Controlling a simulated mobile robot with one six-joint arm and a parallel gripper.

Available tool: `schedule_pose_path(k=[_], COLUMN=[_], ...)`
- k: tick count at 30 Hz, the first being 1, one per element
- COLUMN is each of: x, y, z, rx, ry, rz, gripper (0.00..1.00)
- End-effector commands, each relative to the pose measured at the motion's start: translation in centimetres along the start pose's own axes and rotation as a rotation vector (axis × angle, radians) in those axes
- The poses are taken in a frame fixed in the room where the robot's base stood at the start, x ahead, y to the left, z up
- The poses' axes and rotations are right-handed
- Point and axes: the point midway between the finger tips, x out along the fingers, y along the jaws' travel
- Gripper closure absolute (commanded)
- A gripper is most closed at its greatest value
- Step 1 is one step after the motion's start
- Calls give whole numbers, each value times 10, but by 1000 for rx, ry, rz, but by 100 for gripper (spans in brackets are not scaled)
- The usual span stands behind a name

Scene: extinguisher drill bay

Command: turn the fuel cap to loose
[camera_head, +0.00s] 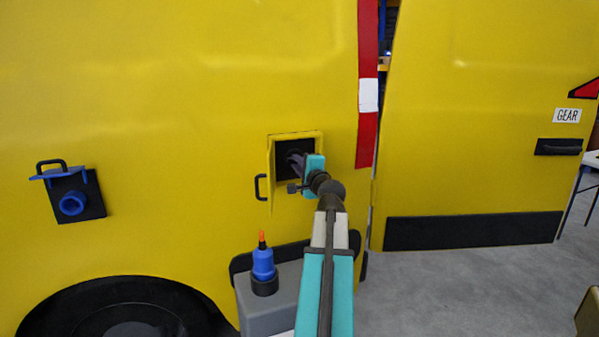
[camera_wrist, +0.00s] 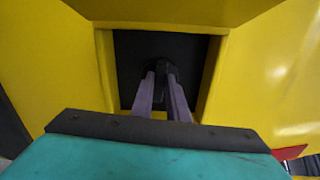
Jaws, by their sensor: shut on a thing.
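The fuel cap (camera_wrist: 157,69) is dark and sits in a square recess (camera_head: 287,148) in the yellow vehicle side. My gripper (camera_head: 294,160) reaches into the recess from the front. In the wrist view its two fingers (camera_wrist: 160,80) are shut on the cap, one on each side. The cap is mostly hidden behind the fingers, and its turn angle cannot be told. The fuel door (camera_head: 270,178) stands open at the left of the recess, with a black handle.
A blue bottle with an orange tip (camera_head: 263,265) stands in a black holder on a grey box (camera_head: 254,306) below. A blue fitting (camera_head: 72,203) with a raised blue lid is at the left. The GEAR door (camera_head: 480,120) stands ajar at the right.

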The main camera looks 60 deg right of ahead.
Motion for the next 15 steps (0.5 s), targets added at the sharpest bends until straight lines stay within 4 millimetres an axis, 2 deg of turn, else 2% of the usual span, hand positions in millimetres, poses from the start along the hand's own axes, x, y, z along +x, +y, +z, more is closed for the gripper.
schedule_pose_path(k=[1,15], x=[-1,-1], y=[6,4], z=[-1,0], rx=[-26,-119], ry=[0,-2], rz=[4,7], gripper=[100,100])
